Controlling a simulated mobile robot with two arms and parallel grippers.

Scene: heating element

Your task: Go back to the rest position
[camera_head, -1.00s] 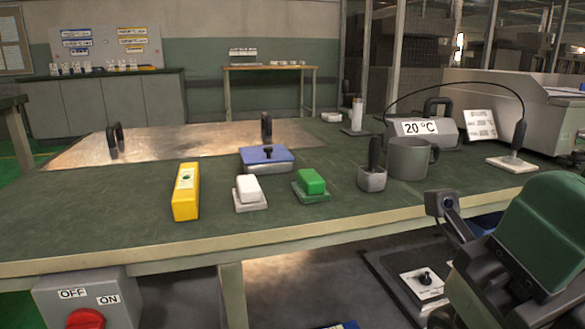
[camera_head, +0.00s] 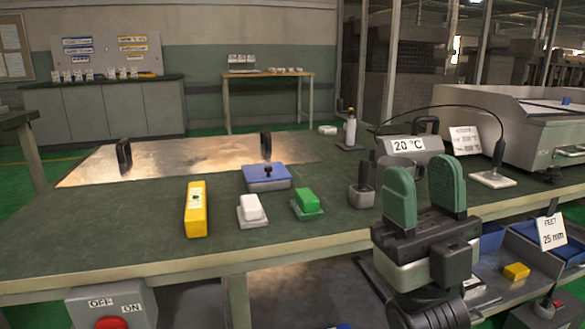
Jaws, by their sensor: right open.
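My right gripper (camera_head: 425,200) stands upright at the front right of the table, its two green fingers apart with nothing between them. It hides part of a grey mug behind it. My left gripper is not in view. On the green table (camera_head: 120,225) stand a yellow block (camera_head: 196,208), a white block (camera_head: 251,209) on a light base, a green block (camera_head: 306,203) on a green base, and a blue-topped box (camera_head: 267,177) with a black knob. A small grey pot (camera_head: 361,197) with a dark handle stands left of the right gripper.
A grey device marked 20 °C (camera_head: 408,146) stands behind the right gripper, with a cable to a probe on a white plate (camera_head: 493,180). A metal plate (camera_head: 190,158) with two black handles lies at the back left. An OFF/ON switch box (camera_head: 112,304) hangs below. Shelf bins (camera_head: 540,250) lie at lower right.

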